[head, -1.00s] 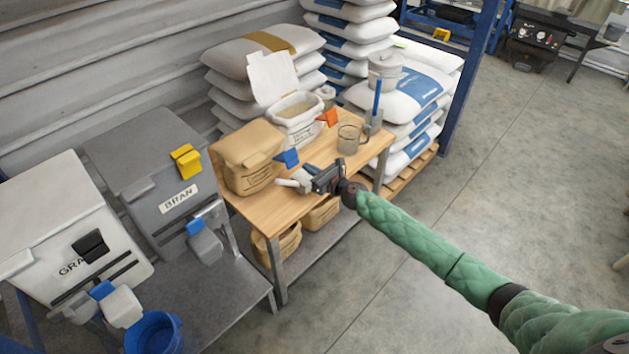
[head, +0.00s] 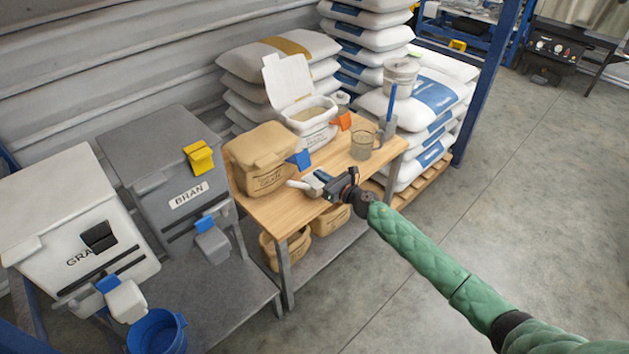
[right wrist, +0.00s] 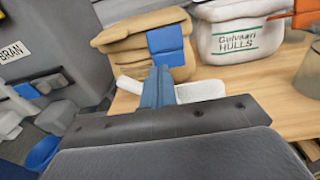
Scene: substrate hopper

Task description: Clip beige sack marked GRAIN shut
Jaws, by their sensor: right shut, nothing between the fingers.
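The beige sack (head: 262,172) stands on the wooden table with its top folded over; its printing is too small to read in the head view. It also shows in the right wrist view (right wrist: 125,45). A blue clip (head: 299,159) sits at its front right upper edge, also in the right wrist view (right wrist: 166,42); I cannot tell how firmly it grips the fold. My right gripper (head: 319,184) is shut and empty, in front of the sack and apart from it. Its fingertips (right wrist: 157,86) show below the clip in the wrist view. My left gripper is not in view.
A white scoop-like thing (right wrist: 200,91) lies on the table by my right fingers. Bins, including the BRAN bin (head: 155,160), stand left.

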